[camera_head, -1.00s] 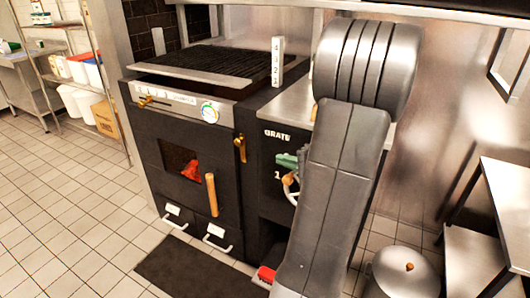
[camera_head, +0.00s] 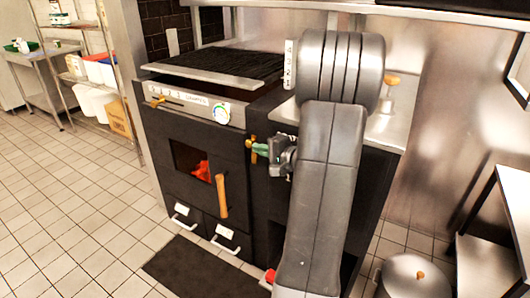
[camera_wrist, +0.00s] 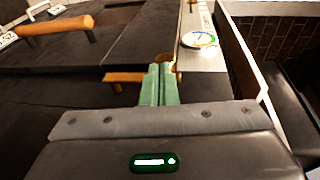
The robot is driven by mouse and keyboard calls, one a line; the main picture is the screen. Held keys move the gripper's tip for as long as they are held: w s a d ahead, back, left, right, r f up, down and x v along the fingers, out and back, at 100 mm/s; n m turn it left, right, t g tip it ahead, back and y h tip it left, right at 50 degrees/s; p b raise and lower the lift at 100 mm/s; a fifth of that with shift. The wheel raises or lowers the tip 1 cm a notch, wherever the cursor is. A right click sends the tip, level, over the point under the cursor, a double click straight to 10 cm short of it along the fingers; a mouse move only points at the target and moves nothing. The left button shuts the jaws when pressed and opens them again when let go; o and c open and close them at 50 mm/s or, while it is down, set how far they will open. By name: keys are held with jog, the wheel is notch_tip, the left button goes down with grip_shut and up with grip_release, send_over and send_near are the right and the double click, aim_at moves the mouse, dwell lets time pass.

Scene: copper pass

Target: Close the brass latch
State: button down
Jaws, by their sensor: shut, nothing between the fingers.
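The brass latch (camera_head: 251,140) is on the dark front of the grill oven, at the upper right of the oven door (camera_head: 188,187). In the wrist view the latch bar (camera_wrist: 124,77) lies parallel to the door's wooden handle (camera_wrist: 55,25). My gripper (camera_head: 258,149) is shut and empty, with its green fingertips right at the latch. In the wrist view the green fingers (camera_wrist: 160,76) overlap the latch bar and hide part of it. I cannot tell whether they touch it.
The wooden handle (camera_head: 221,196) stands out from the door left of my gripper. A round gauge (camera_head: 221,112) sits above. A steel counter (camera_head: 390,128) is at the right, with a lidded pot (camera_head: 412,277) on the floor. The tiled floor at left is clear.

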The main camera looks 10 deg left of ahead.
dwell(0.3)
jog(key=shift+a+r+h+p, duration=0.2)
jog(key=shift+a+h+p, duration=0.1)
jog(key=shift+p, duration=0.35)
